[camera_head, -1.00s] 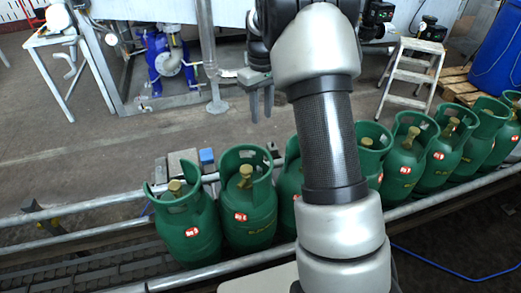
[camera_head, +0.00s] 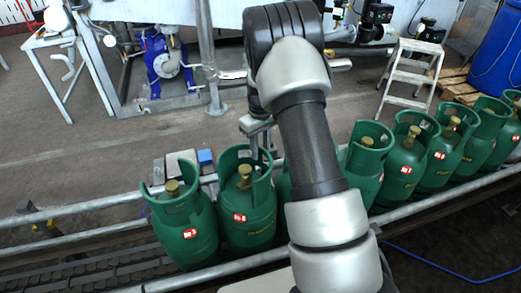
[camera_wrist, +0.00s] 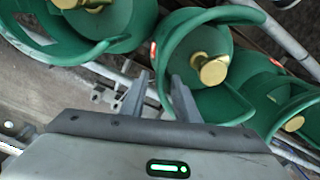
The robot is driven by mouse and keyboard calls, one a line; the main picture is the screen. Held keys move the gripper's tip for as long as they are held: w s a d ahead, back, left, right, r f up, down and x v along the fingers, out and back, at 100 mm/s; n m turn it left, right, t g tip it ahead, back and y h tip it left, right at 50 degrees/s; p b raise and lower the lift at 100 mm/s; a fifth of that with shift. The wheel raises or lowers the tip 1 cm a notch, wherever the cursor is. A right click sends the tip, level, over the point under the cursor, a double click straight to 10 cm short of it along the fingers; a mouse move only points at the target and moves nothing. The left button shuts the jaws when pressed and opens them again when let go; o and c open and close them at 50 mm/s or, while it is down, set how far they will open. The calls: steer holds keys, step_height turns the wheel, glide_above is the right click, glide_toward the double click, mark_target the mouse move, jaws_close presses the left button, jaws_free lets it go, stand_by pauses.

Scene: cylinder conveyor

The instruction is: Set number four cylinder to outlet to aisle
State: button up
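Several green gas cylinders with open collars, brass valves and red-and-white labels stand upright in a row on the conveyor (camera_head: 110,268). The label digits are too small to read for sure, so I cannot tell which is number four. The leftmost cylinder (camera_head: 188,228) and the second cylinder (camera_head: 247,212) are clear in the head view; my arm partly hides those right of them. My gripper (camera_head: 262,152) points down at the right side of the second cylinder's collar. In the wrist view my gripper (camera_wrist: 160,78) has its fingers apart, with a collar edge (camera_wrist: 160,62) between or just beyond the tips; contact is unclear.
Metal rails (camera_head: 90,205) run along the conveyor. Behind it are a blue pump (camera_head: 160,62), a step stool (camera_head: 412,72), a blue barrel (camera_head: 497,50) and a white stand (camera_head: 55,42). The left stretch of conveyor holds no cylinders. I cannot single out the aisle outlet.

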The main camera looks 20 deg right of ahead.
jaws_close()
